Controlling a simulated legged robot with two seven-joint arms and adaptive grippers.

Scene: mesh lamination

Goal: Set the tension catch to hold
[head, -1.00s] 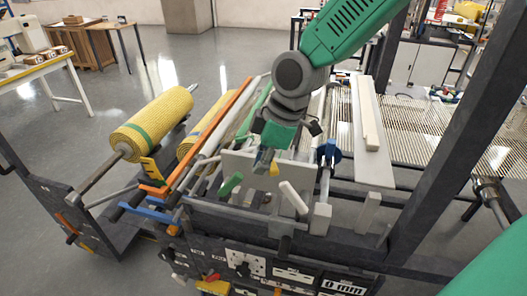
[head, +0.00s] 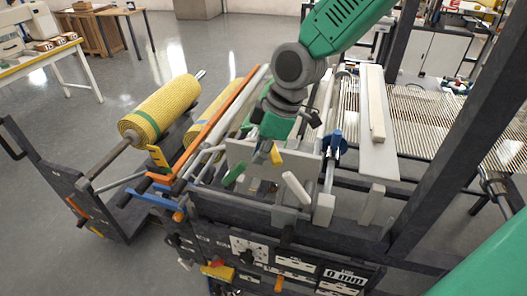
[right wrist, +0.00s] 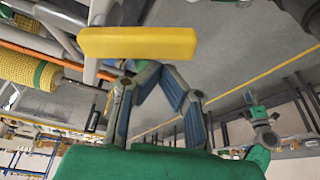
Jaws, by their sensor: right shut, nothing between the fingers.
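Small handles stand at the front of the machine's grey plate: a green one (head: 234,175), a white one (head: 295,188) and a yellow one (head: 276,155). I cannot tell for sure which is the tension catch. My right gripper (head: 261,157) is close beside the yellow handle, its fingers shut and empty. In the right wrist view a yellow bar (right wrist: 138,42), probably that handle, lies just beyond the fingertips (right wrist: 156,70). I cannot tell whether they touch. My left gripper is not in view.
A yellow mesh roll (head: 160,107) sits on the left, next to an orange bar (head: 217,118). A blue knob (head: 336,142) and a long white board (head: 377,130) stand to the right. Dark frame posts (head: 455,120) rise at the right. A label panel (head: 290,268) is in front.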

